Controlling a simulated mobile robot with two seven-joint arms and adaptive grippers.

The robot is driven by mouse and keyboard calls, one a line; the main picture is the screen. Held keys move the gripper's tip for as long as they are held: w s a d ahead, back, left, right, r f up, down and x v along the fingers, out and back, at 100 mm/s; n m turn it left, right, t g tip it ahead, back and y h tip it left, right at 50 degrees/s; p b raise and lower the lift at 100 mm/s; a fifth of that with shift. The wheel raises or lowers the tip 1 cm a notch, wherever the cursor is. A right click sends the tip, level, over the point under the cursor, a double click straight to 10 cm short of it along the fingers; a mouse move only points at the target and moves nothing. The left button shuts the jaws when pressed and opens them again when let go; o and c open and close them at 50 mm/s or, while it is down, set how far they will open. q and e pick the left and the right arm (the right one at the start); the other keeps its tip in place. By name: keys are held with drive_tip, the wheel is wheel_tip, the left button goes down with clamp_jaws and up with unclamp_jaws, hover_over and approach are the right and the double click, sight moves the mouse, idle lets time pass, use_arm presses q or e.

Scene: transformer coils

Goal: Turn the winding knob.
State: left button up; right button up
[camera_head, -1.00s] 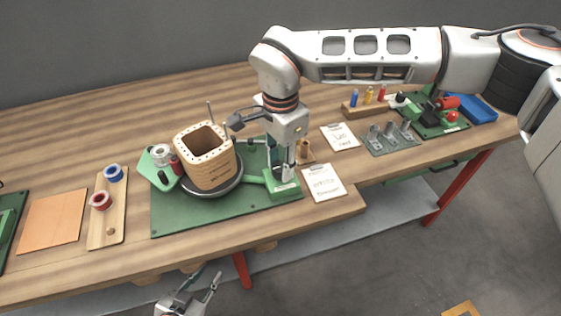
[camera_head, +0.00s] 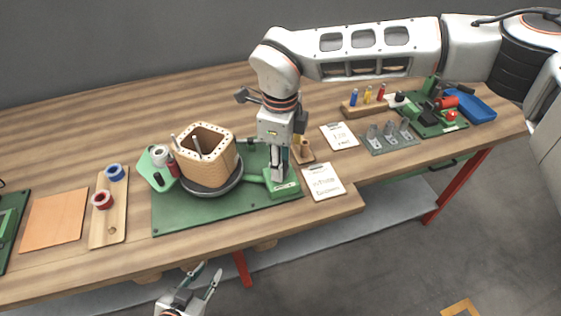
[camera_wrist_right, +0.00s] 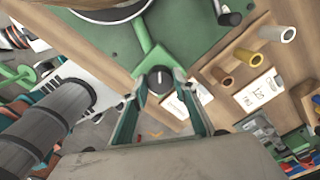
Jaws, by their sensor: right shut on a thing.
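The winding knob (camera_wrist_right: 159,80) is a dark dial with a pale mark, on a green arm of the winding stand (camera_head: 215,212). In the right wrist view it sits between the fingers of my right gripper (camera_wrist_right: 160,95), which is shut on it. In the head view the right gripper (camera_head: 279,172) points down over the knob and hides it. The wooden coil form (camera_head: 209,157), with a ring of holes and two pale pins, stands tilted on the dark turntable (camera_head: 222,188). My left gripper (camera_head: 209,272) is open and empty below the table's front edge.
A board with blue and red spools (camera_head: 104,199) and an orange sheet (camera_head: 56,217) lie at left. Paper cards (camera_head: 323,181), a grey fixture (camera_head: 389,139), a wooden peg block (camera_head: 370,106) and a blue tray (camera_head: 474,107) are at right. The back of the table is clear.

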drive_tip(key=m, duration=0.5)
drive_tip(key=shift+m, duration=2.7)
idle(0.3)
drive_tip(key=o, duration=1.1)
wheel_tip(320, 180, up, 12)
drive_tip(key=shift+r, duration=0.1)
